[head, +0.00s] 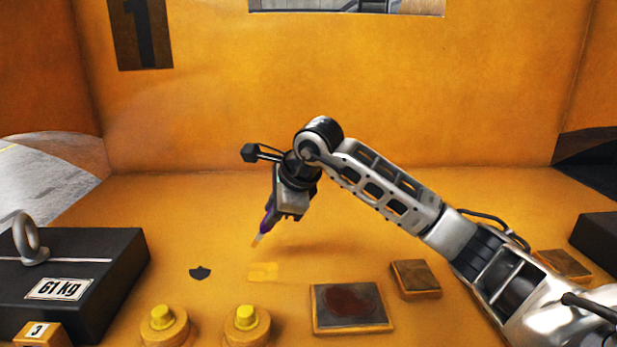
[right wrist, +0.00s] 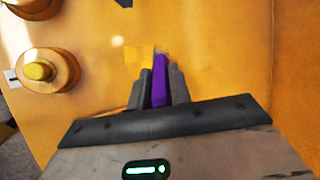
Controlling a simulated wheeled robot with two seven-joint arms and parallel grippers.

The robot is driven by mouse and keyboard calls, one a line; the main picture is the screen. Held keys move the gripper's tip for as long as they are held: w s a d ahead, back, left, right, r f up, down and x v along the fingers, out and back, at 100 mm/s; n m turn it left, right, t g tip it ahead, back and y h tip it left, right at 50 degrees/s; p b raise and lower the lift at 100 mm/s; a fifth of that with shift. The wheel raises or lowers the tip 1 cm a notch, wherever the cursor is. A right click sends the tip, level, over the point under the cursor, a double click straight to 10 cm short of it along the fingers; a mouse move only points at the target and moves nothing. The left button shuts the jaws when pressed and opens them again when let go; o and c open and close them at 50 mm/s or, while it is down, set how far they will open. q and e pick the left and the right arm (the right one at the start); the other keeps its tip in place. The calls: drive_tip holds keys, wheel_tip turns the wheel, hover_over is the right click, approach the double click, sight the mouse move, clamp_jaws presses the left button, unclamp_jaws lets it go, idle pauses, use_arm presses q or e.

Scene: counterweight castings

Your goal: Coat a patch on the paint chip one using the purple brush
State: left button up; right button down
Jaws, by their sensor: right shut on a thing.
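The purple brush (head: 266,222) is held in my right gripper (head: 272,208), tilted with its pale tip down and to the left. In the right wrist view the purple handle (right wrist: 160,80) sits between the two dark fingers of my right gripper (right wrist: 159,88). A brighter yellow patch (head: 263,271) lies on the orange floor just below the brush tip; it also shows in the right wrist view (right wrist: 138,57). The tip appears slightly above it. A dark shield-shaped chip (head: 200,272) lies left of the patch. No label shows which is chip one. My left gripper is out of view.
Two round orange bases with yellow knobs (head: 163,318) (head: 246,318) stand in front. A tray with a dark red-brown surface (head: 351,307) and a smaller block (head: 415,279) lie to the right. A black 61 kg weight (head: 95,262) stands left. The back floor is clear.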

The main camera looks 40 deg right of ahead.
drive_tip(key=shift+r+p, duration=0.65)
drive_tip(key=shift+r, duration=1.3)
